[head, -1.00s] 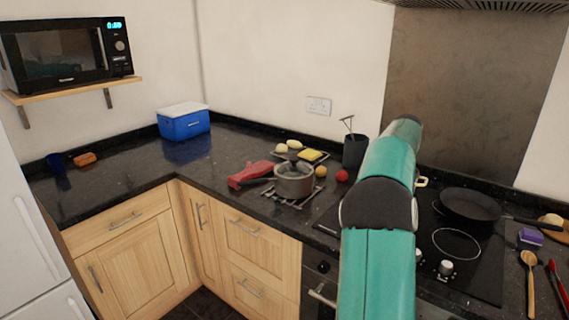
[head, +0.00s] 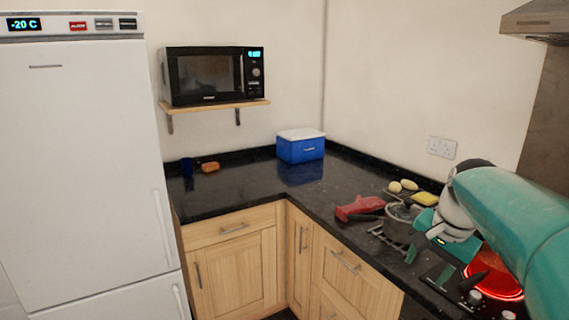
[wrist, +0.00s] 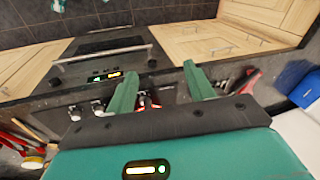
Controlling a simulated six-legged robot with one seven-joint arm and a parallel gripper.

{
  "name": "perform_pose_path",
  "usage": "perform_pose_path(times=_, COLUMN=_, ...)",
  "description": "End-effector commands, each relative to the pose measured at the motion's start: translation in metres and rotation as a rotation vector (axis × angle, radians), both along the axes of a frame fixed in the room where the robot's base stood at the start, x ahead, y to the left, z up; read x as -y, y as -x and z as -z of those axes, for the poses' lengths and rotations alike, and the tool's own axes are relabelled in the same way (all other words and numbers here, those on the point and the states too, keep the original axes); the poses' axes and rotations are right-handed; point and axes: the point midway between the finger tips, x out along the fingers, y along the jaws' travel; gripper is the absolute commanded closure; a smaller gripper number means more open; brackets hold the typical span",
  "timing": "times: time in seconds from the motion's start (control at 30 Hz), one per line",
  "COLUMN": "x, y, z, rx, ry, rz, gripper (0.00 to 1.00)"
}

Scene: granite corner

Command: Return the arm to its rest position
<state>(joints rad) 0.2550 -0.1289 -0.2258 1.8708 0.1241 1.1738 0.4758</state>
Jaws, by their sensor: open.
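My arm, teal and pale grey, reaches in from the right edge of the head view and bends down over the counter near the hob. My gripper (head: 432,245) hangs beside the pot (head: 403,222), partly overlapping it in the picture; I cannot tell the exact gap. In the wrist view my gripper (wrist: 160,72) has its two teal fingers apart, with nothing held between them. The counter front, oven and floor show beyond the fingers.
A hob ring (head: 497,278) glows red beneath my arm. A fridge (head: 90,170) is at left; a microwave (head: 212,76) sits on a shelf.

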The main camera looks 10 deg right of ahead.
Motion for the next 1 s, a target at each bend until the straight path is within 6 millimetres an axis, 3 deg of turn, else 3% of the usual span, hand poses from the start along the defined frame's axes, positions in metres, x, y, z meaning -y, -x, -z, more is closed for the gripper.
perform_pose_path(times=0.03, x=-0.024, y=0.01, z=-0.001, rx=0.024, ry=0.022, rz=-0.085, gripper=0.47)
perform_pose_path(times=0.2, x=-0.09, y=0.045, z=0.009, rx=0.091, ry=0.118, rz=-0.365, gripper=0.47)
perform_pose_path(times=0.4, x=-0.152, y=0.093, z=0.033, rx=0.167, ry=0.26, rz=-0.684, gripper=0.47)
perform_pose_path(times=0.5, x=-0.171, y=0.113, z=0.047, rx=0.195, ry=0.324, rz=-0.807, gripper=0.47)
perform_pose_path(times=0.7, x=-0.185, y=0.13, z=0.062, rx=0.219, ry=0.391, rz=-0.92, gripper=0.47)
perform_pose_path(times=0.93, x=-0.185, y=0.13, z=0.062, rx=0.219, ry=0.392, rz=-0.923, gripper=0.47)
perform_pose_path(times=1.0, x=-0.185, y=0.13, z=0.062, rx=0.219, ry=0.39, rz=-0.922, gripper=0.61)
